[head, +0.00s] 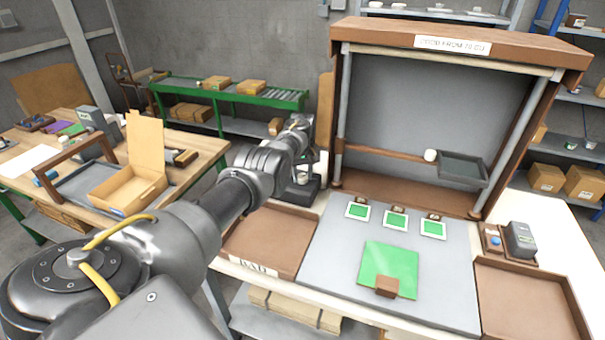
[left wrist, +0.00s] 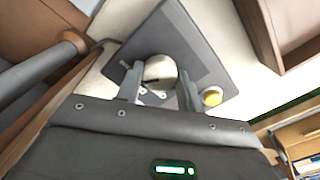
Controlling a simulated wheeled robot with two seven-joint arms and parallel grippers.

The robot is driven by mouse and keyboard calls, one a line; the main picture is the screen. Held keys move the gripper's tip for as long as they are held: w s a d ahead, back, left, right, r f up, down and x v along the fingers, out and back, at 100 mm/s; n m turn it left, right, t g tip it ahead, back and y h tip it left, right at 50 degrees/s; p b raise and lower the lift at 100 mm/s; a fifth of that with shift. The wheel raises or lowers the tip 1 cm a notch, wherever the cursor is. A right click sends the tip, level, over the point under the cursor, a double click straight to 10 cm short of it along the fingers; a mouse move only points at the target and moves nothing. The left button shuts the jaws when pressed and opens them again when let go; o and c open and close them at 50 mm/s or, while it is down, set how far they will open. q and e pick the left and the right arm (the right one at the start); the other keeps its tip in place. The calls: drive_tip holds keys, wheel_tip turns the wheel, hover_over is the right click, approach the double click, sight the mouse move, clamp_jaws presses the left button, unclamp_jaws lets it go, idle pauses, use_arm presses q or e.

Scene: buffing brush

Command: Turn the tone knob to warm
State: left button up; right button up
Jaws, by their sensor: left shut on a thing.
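A round cream knob (left wrist: 163,68) with a dark pointer line sits on a dark grey panel (left wrist: 200,45) in the left wrist view. My left gripper (left wrist: 158,88) is shut on the knob, one finger at each side. Part of the knob is hidden by the fingers, and I cannot read any tone marking. In the head view, my left arm reaches to the dark control box (head: 297,190) behind the left tray, and my left gripper (head: 303,165) is small and partly hidden there. My right gripper is not in view.
A wooden frame (head: 455,50) stands at the back of the bench. A brown tray (head: 262,235) is left of the grey mat (head: 340,270), which holds a green board (head: 388,265). Another brown tray (head: 525,300) is at right.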

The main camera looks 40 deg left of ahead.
sight(302, 176)
use_arm(q)
drive_tip(key=shift+m, duration=1.9)
drive_tip(key=o, duration=1)
wheel_tip(302, 176, up, 3)
drive_tip(key=shift+r+p, duration=0.15)
drive_tip(key=shift+p, duration=1)
wheel_tip(302, 176, up, 8)
drive_tip(key=b, duration=0.1)
drive_tip(key=shift+f, duration=0.25)
